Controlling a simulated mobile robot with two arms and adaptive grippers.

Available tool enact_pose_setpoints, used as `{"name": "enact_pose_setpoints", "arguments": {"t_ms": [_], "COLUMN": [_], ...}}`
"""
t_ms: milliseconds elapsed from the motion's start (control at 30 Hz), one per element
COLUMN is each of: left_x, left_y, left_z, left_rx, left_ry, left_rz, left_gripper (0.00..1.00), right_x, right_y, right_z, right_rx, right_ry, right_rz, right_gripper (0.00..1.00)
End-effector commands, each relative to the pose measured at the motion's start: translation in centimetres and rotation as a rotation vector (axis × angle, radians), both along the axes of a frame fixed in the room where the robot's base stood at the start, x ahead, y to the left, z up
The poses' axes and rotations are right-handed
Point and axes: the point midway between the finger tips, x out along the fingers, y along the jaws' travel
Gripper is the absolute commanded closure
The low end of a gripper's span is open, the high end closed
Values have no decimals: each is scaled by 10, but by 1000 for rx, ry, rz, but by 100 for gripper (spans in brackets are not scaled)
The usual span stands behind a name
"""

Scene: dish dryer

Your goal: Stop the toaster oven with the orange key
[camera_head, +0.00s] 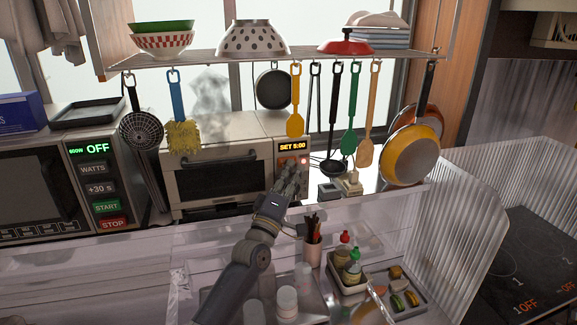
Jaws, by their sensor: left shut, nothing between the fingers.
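The toaster oven (218,184) stands behind the clear counter panel, in the middle of the view. Its display (292,146) reads "SET 5:00" in orange. Below the display are small keys, and a red-orange glow (304,160) shows at the right of the control panel. I cannot tell whether the fingertips touch a key. My right gripper is not in view.
A microwave (38,190) showing "OFF" stands at the left. Utensils and pans hang from the shelf (285,55) above the oven. A clear panel (130,262) crosses the front. Bottles and a tray (405,303) lie below right. A stovetop (530,262) is at the far right.

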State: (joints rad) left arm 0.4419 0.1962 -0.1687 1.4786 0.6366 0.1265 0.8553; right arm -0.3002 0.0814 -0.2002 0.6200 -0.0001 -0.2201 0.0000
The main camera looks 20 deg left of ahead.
Motion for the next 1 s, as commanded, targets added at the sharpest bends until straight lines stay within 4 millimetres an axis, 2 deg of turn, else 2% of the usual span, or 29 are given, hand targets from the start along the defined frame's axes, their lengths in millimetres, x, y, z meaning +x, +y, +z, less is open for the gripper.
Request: {"name": "enact_pose_setpoints", "arguments": {"t_ms": [633,1000], "left_x": [3,-12], "left_y": [3,-7], "left_z": [1,1], "left_rx": [0,0], "left_ry": [0,1], "left_rz": [1,1], "left_gripper": [100,100], "right_x": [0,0], "right_y": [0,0], "right_z": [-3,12], "right_rx": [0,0], "right_ry": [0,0], "right_rz": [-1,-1], "right_gripper": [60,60]}}
